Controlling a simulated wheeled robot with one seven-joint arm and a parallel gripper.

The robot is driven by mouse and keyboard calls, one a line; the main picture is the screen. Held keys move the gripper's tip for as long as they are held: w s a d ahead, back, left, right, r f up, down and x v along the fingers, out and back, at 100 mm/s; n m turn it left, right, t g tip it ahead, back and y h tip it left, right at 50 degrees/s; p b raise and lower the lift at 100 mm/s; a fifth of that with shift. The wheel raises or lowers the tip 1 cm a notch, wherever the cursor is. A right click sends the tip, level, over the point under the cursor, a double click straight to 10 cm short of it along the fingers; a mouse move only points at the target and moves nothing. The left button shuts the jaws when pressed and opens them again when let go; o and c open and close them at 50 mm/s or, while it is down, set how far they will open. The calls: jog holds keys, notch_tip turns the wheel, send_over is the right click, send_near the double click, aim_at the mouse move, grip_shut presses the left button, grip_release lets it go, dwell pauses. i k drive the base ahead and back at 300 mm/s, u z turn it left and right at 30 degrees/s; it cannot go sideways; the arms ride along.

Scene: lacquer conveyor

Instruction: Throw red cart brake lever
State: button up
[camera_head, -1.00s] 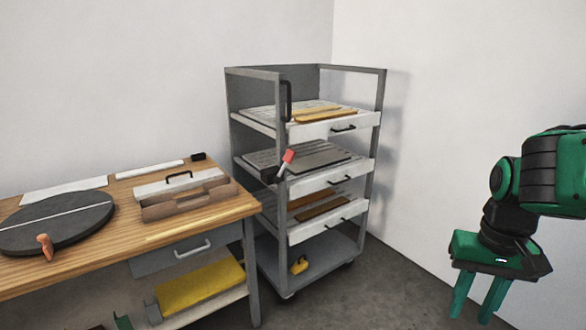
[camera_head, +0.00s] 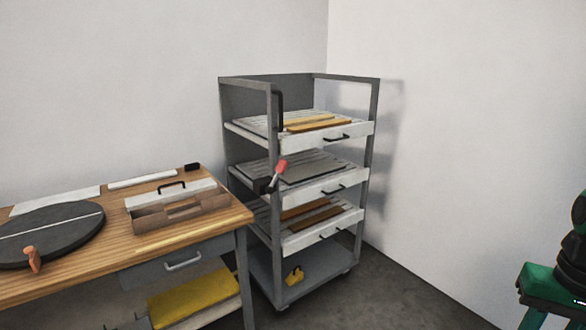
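The red brake lever (camera_head: 281,167) is a short grey arm with a red grip. It is mounted on the front left post of the grey cart (camera_head: 272,130), about mid-height, and tilts up to the right from a black bracket (camera_head: 262,186). My green gripper (camera_head: 535,316) is at the lower right edge, far to the right of the cart and apart from the lever. Its fingers are mostly cut off by the frame, so its opening does not show.
A wooden workbench (camera_head: 190,229) stands left of the cart, with a toolbox (camera_head: 177,205) and dark turntable (camera_head: 48,237) on it. The cart holds white drawer trays (camera_head: 325,187). Grey floor (camera_head: 400,295) is clear right of the cart, with walls behind.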

aim_at(281, 166)
jog(key=z, duration=0.05)
jog(key=i, duration=1)
jog(key=u, duration=0.05)
